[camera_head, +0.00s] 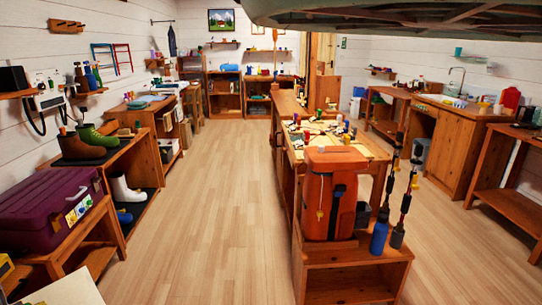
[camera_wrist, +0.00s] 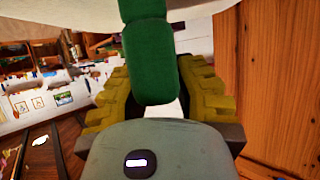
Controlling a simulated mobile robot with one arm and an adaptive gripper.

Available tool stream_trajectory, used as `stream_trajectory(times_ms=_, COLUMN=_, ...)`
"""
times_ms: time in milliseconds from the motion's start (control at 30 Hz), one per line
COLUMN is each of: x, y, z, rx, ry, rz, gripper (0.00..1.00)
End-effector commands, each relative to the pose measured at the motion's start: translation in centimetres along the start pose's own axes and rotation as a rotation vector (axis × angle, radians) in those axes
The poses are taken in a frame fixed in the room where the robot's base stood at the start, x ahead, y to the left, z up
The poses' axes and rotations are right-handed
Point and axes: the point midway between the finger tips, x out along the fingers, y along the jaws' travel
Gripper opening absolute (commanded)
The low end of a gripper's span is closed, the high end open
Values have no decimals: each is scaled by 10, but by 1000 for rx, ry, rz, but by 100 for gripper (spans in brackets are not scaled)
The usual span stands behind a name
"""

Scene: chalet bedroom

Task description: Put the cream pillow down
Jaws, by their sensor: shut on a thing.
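In the wrist view my gripper (camera_wrist: 155,108) shows with its yellow ridged fingers to either side of a dark green, smooth, rounded thing (camera_wrist: 152,65). It is shut on this green thing, whose upper end runs out of the frame. A pale band (camera_wrist: 60,22) crosses the top edge behind it; I cannot tell whether this is the cream pillow. I cannot make out a cream pillow for certain in either view. My gripper is not in the head view.
An orange backpack (camera_head: 333,195) stands on the near end of a long wooden bench, beside a blue bottle (camera_head: 379,237). A purple case (camera_head: 48,208) sits on the left shelving. The floor (camera_head: 215,200) between is clear. A wooden panel (camera_wrist: 270,80) is close on the wrist view's right.

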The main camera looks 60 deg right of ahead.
Motion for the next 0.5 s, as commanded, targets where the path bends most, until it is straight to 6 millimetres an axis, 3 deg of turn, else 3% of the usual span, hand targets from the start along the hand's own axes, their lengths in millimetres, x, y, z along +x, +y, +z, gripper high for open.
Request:
stream_trajectory(times_ms=33, x=-14, y=-5, z=-34, rx=-10, ry=6, rz=-14, gripper=0)
stream_trajectory(times_ms=100, x=-26, y=-10, z=-62, rx=-15, ry=9, rz=-29, gripper=0)
stream_trajectory(times_ms=500, x=-100, y=-29, z=-202, rx=-36, ry=4, rz=-76, gripper=0)
